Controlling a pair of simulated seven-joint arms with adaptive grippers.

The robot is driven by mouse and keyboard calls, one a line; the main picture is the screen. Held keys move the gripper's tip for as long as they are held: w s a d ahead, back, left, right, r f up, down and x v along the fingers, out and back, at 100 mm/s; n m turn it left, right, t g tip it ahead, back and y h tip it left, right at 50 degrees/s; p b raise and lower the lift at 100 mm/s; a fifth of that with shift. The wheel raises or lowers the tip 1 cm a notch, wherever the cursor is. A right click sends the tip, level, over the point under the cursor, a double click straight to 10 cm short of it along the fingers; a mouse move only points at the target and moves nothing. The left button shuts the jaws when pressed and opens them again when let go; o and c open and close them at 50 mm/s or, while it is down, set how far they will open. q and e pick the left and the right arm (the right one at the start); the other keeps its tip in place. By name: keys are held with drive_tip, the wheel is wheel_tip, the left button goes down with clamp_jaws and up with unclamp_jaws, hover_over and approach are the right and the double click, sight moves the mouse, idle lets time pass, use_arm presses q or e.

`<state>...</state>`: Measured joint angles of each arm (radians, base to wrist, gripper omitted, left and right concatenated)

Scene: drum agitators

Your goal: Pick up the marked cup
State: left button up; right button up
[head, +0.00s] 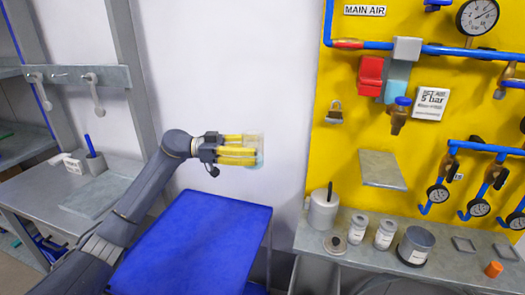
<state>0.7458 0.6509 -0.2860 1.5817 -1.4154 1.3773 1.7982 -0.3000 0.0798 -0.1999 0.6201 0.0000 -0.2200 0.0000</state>
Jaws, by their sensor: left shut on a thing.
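My left gripper (246,149) has yellow fingers and is shut on a pale, see-through cup (260,142). It holds the cup in the air in front of the white wall, above the far end of the blue table top. The fingers cover part of the cup, and the cup blends into the wall. I cannot make out a mark on it. My right gripper is not in view.
The blue table (195,245) looks bare. At right, a grey shelf (345,250) carries a white canister (323,212), small jars (385,234), a dark tin (415,246) and an orange piece (494,269). A yellow panel (340,160) bears pipes and gauges. A grey bench (40,190) stands left.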

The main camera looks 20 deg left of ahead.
use_arm(q)
drive_tip(key=v, duration=0.6)
drive_tip(key=shift+a, duration=0.25)
